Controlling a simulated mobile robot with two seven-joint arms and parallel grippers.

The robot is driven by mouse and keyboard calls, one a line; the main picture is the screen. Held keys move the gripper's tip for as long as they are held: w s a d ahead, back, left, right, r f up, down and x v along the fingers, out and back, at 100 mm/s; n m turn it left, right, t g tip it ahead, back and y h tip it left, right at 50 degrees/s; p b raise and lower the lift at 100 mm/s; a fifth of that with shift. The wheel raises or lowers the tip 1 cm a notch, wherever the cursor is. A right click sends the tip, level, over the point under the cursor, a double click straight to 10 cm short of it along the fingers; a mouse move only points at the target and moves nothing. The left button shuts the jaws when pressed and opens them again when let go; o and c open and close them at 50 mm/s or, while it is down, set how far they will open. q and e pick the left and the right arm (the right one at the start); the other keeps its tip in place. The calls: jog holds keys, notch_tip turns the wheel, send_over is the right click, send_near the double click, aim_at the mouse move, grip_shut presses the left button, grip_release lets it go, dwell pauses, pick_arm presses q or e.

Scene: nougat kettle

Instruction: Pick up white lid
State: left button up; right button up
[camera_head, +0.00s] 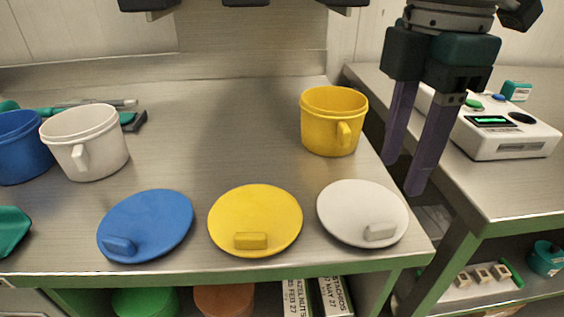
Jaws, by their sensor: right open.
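The white lid (352,207) lies flat near the front right corner of the steel table, with its block handle facing the front. My right gripper (404,176) hangs down from the top right. Its two long purple fingers are apart, with nothing seen between them. The fingertips are to the right of the white lid and look higher than it, close to the table's right edge. My left gripper does not show.
A yellow lid (255,210) and a blue lid (148,222) lie left of the white one. A yellow pot (333,122) stands behind it; a white pot (86,143) and a blue pot (20,148) stand far left. A white scale-like device (507,135) sits on the right table.

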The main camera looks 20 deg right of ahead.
send_over(383, 225)
notch_tip(383, 225, down, 4)
jog(key=shift+s+a+f, duration=0.1)
jog(key=shift+a+f, duration=0.05)
jog(key=shift+f, duration=0.05)
notch_tip(383, 225, down, 6)
jog(key=shift+r+b, duration=0.25)
jog(key=shift+b, duration=0.55)
jog(key=shift+c, duration=1.4)
grip_shut()
